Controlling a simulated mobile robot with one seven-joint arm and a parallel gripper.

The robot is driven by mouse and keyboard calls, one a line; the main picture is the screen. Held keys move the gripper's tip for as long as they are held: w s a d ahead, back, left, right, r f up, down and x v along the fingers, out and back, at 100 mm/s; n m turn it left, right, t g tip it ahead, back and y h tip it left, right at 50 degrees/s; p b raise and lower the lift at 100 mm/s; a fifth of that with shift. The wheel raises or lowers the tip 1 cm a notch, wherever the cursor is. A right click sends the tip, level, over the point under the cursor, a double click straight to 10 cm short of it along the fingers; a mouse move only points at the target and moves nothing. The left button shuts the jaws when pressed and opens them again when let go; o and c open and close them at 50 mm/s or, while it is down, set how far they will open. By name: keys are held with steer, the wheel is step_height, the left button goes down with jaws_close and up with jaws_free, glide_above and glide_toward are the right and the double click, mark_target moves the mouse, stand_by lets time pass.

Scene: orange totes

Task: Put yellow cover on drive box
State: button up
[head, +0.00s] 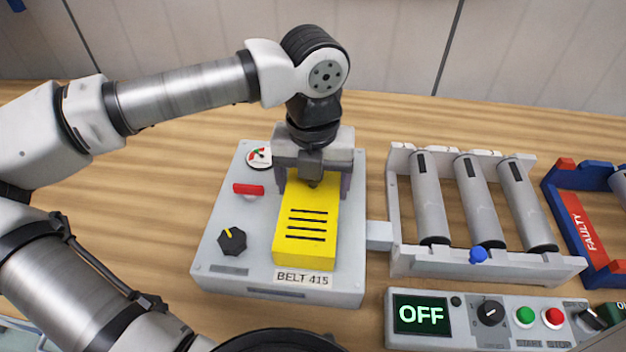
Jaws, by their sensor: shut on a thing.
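The yellow cover (305,234) has dark slots on its top and is at the middle of the grey drive box (215,268), above the label reading BELT 415. My gripper (312,182) points down over the cover's far end, with a finger on each side, shut on the cover. The cover looks level and in line with the box. I cannot tell whether it touches the box's top or is just above it. What lies under the cover is hidden.
The box carries a gauge (258,157), a red handle (248,190) and a black knob (232,241). A roller conveyor (480,262) joins its right side. A control panel (455,336) reads OFF. A blue frame marked FAULTY (587,228) is at right.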

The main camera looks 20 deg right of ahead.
steer(key=shift+f+b, duration=0.25)
steer(key=shift+b, duration=0.1)
stand_by(0.6)
steer(key=o, duration=1.2)
step_height(320, 180, up, 14)
steer(key=shift+f+b, duration=0.1)
steer(key=shift+b, duration=0.55)
